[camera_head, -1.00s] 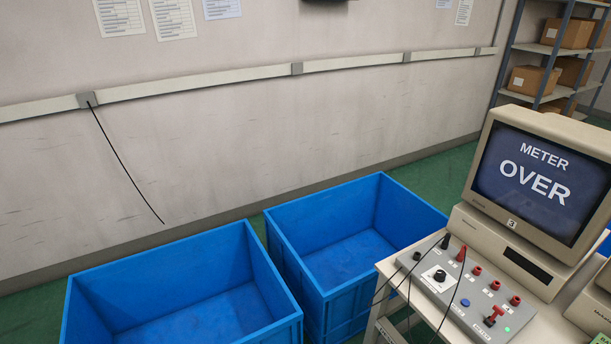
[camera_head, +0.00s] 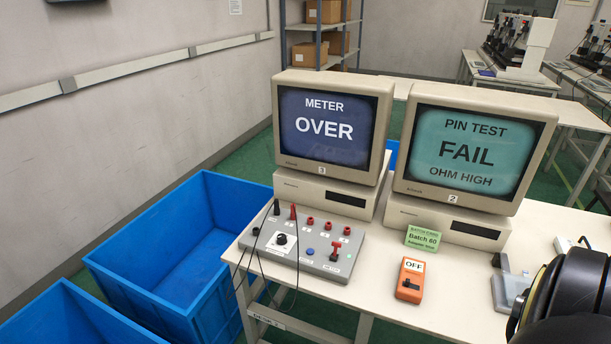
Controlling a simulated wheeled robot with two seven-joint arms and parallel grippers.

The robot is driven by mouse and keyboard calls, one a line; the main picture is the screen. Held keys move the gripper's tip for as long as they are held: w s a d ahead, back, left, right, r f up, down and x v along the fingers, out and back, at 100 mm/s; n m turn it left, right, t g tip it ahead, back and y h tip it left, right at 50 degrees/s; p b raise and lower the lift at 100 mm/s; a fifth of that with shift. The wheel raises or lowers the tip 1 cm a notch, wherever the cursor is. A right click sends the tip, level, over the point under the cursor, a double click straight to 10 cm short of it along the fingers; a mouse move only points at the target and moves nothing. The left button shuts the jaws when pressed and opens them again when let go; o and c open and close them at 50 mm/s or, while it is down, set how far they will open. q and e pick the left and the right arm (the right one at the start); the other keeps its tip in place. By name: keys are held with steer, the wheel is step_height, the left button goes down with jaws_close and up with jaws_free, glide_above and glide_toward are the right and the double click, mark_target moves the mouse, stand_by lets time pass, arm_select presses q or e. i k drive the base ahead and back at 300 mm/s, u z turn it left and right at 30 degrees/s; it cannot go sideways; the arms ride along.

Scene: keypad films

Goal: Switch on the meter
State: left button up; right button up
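An orange handheld box (camera_head: 409,288) with a white label reading OFF lies on the white table, right of the grey control box. A second monitor (camera_head: 465,151) shows PIN TEST FAIL, OHM HIGH. Neither gripper is in view. A black rounded part with a yellow ring, which looks like my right arm, enters at the lower right edge.
A green card reading Batch 60 (camera_head: 422,238) stands behind the orange box. A grey fixture (camera_head: 510,287) sits near the dark arm part. Blue bins (camera_head: 163,249) stand left of the table (camera_head: 401,325). The table front around the orange box is clear.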

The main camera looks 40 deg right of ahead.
mark_target(336, 244)
steer(key=u, duration=0.05)
steer(key=k, duration=0.55)
steer(key=z, duration=0.9)
steer(key=i, duration=1)
steer(key=u, duration=0.4)
